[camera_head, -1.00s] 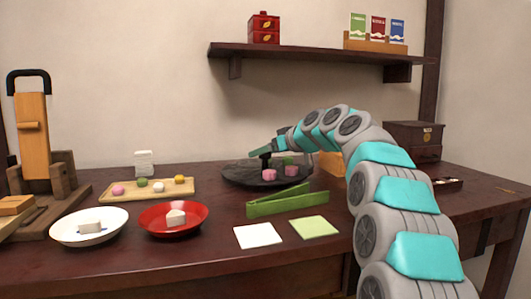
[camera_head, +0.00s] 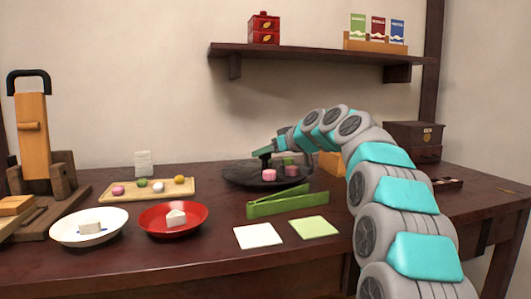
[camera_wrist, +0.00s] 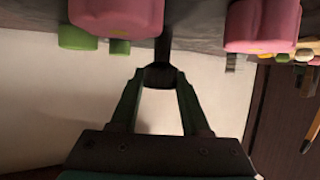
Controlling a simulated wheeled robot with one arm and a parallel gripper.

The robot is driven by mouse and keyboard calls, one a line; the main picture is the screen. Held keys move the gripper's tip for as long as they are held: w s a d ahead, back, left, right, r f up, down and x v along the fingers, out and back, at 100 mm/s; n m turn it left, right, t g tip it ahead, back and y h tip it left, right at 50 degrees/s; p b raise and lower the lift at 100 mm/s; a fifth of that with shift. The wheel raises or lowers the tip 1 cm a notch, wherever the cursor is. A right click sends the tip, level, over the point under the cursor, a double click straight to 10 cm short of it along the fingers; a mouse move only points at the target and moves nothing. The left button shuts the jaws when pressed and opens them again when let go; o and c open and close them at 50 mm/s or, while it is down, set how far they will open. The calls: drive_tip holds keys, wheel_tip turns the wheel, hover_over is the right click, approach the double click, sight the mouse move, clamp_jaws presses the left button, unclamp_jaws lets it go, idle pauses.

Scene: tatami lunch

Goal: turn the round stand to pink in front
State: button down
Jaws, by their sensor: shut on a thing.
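The round stand (camera_head: 240,178) is a dark disc at the back middle of the table, with a dark upright post (camera_wrist: 163,42) on it. Two pink sweets (camera_head: 268,174) (camera_head: 292,171) sit at its front and right, with a green piece (camera_head: 288,160) behind them. My gripper (camera_head: 264,153) is over the stand. In the wrist view my gripper (camera_wrist: 160,80) is shut on the dark knob (camera_wrist: 160,75) at the post's end. Large pink sweets (camera_wrist: 117,15) (camera_wrist: 262,25) show on either side of the post. The stand's far side is partly hidden.
Green tongs (camera_head: 288,204) lie in front of the stand, with white (camera_head: 258,236) and green (camera_head: 314,228) squares nearer. A red plate (camera_head: 150,222), a white plate (camera_head: 66,235) and a wooden tray (camera_head: 115,192) stand left. A shelf (camera_head: 310,52) hangs above.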

idle(1.0)
drive_tip(key=shift+s+r+m+t+h+p, duration=0.1)
drive_tip(key=shift+r+m+t+h+p, duration=0.15)
drive_tip(key=shift+m+t+h, duration=0.6)
drive_tip(key=shift+f+m+t+h+p, duration=0.15)
drive_tip(key=shift+m+t+h+p, duration=0.2)
drive_tip(key=shift+m+h+p, duration=0.35)
drive_tip(key=shift+c, duration=1.9)
unclamp_jaws()
